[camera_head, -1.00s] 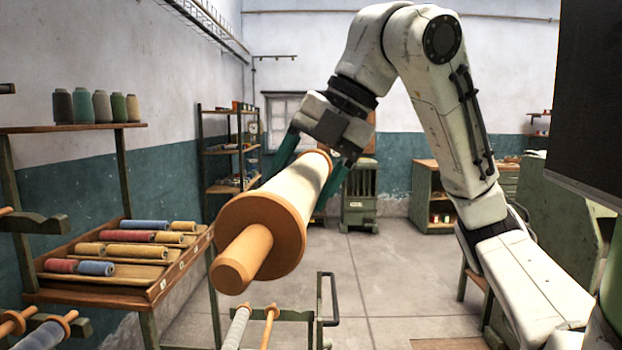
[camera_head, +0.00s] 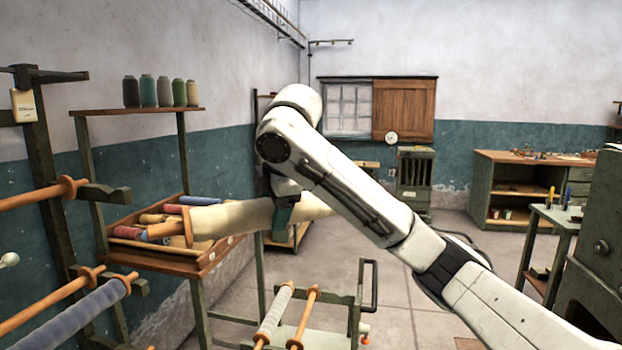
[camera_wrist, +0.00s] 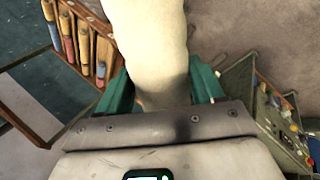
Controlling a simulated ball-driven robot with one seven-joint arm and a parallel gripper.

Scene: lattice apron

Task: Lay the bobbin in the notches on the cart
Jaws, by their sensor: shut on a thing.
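My gripper (camera_head: 283,212) is shut around the middle of a large cream bobbin (camera_head: 232,219). The bobbin lies nearly level, across the view, in the air. Its orange wooden flange is at the left end; the right end passes behind my arm. In the wrist view the bobbin (camera_wrist: 152,40) runs up between the green fingers (camera_wrist: 160,88). The green cart (camera_head: 356,312) with a black handle stands below and to the right, apart from the bobbin. A pale wound bobbin (camera_head: 274,312) and a bare wooden one (camera_head: 304,318) lie on it. Its notches are not clearly visible.
A wooden tray shelf (camera_head: 205,262) with several thread spools is behind the bobbin's left end. A rack (camera_head: 40,150) with wooden rods stands at the near left. A workbench (camera_head: 510,185) and a green machine (camera_head: 600,240) are at right. Floor between is clear.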

